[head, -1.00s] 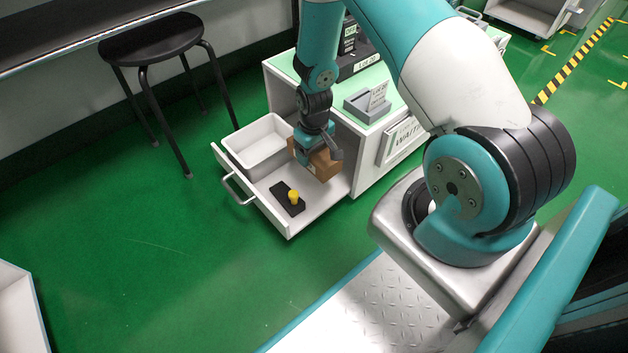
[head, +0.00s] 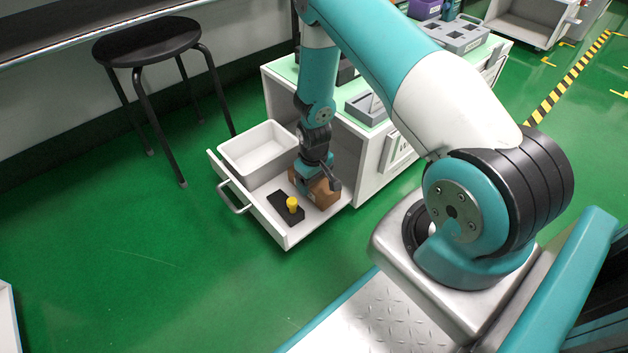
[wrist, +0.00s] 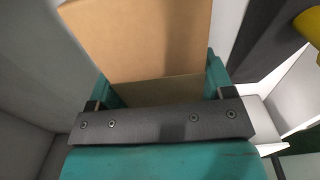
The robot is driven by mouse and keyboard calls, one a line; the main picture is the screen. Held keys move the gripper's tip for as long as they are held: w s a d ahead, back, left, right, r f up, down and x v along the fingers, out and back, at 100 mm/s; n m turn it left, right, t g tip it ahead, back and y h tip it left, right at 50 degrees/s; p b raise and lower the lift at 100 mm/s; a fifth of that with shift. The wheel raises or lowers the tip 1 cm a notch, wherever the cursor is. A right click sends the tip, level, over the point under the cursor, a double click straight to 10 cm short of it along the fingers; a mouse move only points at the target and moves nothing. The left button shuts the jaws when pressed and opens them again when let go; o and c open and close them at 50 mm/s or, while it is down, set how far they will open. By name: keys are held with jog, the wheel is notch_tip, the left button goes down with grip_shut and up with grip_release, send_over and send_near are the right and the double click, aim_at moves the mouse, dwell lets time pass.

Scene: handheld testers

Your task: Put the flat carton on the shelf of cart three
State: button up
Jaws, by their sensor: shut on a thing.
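A brown carton (head: 324,193) is at the open drawer (head: 288,240) of the white cabinet, near its right end. It also shows in the wrist view (wrist: 140,40), filling the space between my gripper's fingers. My gripper (head: 318,180) is shut on the carton from above, pointing down into the drawer. Whether the carton touches the drawer floor is hard to tell. No cart marked three can be made out.
The drawer also holds a white bin (head: 258,150) and a black block with a yellow knob (head: 292,204). A black stool (head: 148,42) stands at the left. A grey holder (head: 370,107) sits on the cabinet top. Green floor is clear in front.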

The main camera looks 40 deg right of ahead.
jog(key=o, duration=1.1)
jog(key=shift+c, duration=0.2)
jog(key=w+a+r+n+y+p, duration=0.1)
jog(key=a+r+p, duration=0.35)
jog(key=r, duration=0.95)
jog(key=a+r+y+p, duration=0.1)
jog(key=a+r+p, duration=0.3)
jog(key=r, duration=1)
jog(key=s+a+r+n+y, duration=0.1)
jog(key=s+a+r+n, duration=0.1)
jog(key=s+a+r, duration=0.5)
jog(key=s+a+r+n+y, duration=0.1)
jog(key=s+a+r+n, duration=0.1)
jog(key=s+a+r, duration=0.5)
jog(key=s+r+n, duration=0.1)
jog(key=s+r, duration=0.6)
jog(key=shift+s+n+b, duration=0.3)
jog(key=shift+s, duration=0.1)
jog(key=shift+r, duration=0.1)
